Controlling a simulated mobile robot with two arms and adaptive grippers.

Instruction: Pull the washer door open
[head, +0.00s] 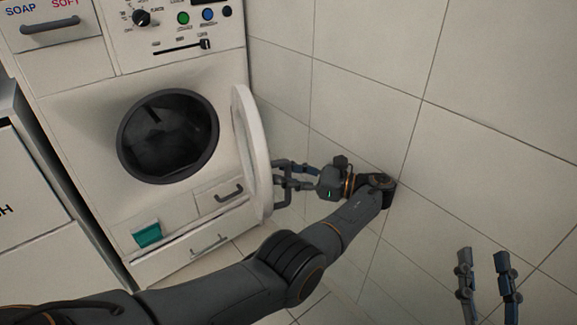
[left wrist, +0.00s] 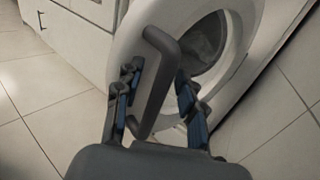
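The white washer (head: 75,110) stands at the left in the head view, its dark round drum opening (head: 168,137) uncovered. Its round white door (head: 249,150) is swung wide open to the right, seen nearly edge-on. My left gripper (head: 279,175) is at the door's outer side. In the left wrist view, the dark grey door handle (left wrist: 160,85) lies between the spread fingers of my left gripper (left wrist: 158,78). A gap shows between the handle and the right finger; contact with the left finger is unclear. My right gripper (head: 484,260) is open and empty at the lower right.
A tiled wall (head: 370,60) stands close to the right of the open door and my left arm. A teal item (head: 147,234) sits at the washer's lower front. A white cabinet (head: 30,190) stands at the left. Tiled floor lies below.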

